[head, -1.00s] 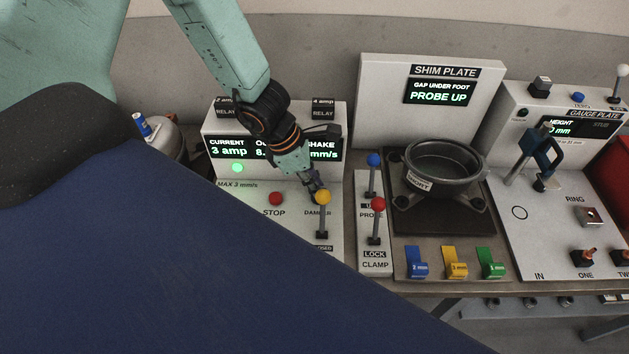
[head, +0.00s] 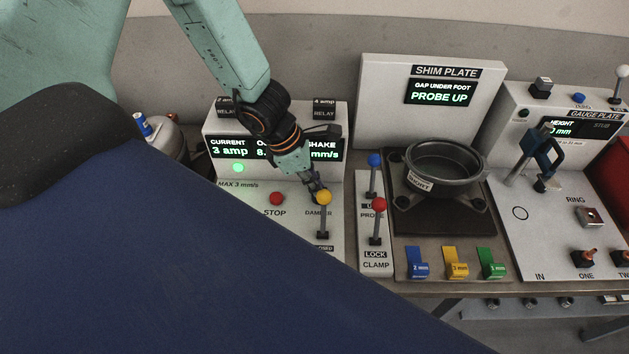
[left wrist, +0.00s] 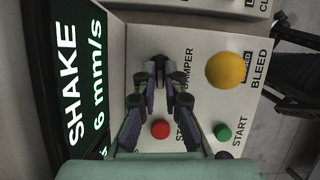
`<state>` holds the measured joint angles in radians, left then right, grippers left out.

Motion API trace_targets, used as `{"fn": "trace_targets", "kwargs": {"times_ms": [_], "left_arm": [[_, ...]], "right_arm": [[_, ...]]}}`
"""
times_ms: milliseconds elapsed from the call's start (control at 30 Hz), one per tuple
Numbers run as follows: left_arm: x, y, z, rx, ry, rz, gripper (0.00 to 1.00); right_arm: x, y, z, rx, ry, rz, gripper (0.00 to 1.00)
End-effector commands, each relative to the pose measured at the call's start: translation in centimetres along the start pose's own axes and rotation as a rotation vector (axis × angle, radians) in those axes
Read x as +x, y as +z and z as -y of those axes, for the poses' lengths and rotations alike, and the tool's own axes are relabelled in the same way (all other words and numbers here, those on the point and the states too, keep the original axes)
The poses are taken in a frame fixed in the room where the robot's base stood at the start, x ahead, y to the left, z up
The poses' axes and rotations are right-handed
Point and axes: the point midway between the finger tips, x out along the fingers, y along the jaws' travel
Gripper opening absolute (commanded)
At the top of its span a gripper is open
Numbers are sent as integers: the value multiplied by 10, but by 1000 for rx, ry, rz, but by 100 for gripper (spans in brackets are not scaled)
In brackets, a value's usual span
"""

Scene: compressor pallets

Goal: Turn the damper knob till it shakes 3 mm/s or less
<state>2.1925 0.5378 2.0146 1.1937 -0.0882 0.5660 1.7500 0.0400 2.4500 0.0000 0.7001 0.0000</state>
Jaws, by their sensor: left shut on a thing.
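My left gripper (head: 316,188) reaches down to the panel beside the DAMPER label, and it shows in the left wrist view (left wrist: 160,75). Its fingers are shut on the damper knob, which is mostly hidden between the dark fingertips. The shake display (left wrist: 85,75) reads 6 mm/s in the left wrist view; in the head view my arm partly covers it (head: 325,150). The panel there is marked MAX 3 mm/s. My right gripper is not in view.
A yellow-balled bleed lever (head: 324,198) stands close to the gripper. A red stop button (head: 277,199) is to its left, and a green start button (left wrist: 223,133) shows in the wrist view. Red (head: 379,205) and blue (head: 374,160) levers stand to the right.

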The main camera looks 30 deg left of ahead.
Motion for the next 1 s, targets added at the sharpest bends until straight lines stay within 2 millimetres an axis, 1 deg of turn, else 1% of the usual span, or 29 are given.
{"fn": "trace_targets", "kwargs": {"times_ms": [567, 600, 900, 1000], "left_arm": [[0, 1, 1, 0, -2, 3, 0], [0, 1, 1, 0, -2, 3, 10], [0, 0, 0, 0, -1, 2, 36], [0, 0, 0, 0, -1, 1, 37]], "right_arm": [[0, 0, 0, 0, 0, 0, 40], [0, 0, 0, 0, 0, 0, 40], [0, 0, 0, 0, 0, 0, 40], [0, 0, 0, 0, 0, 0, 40]]}}
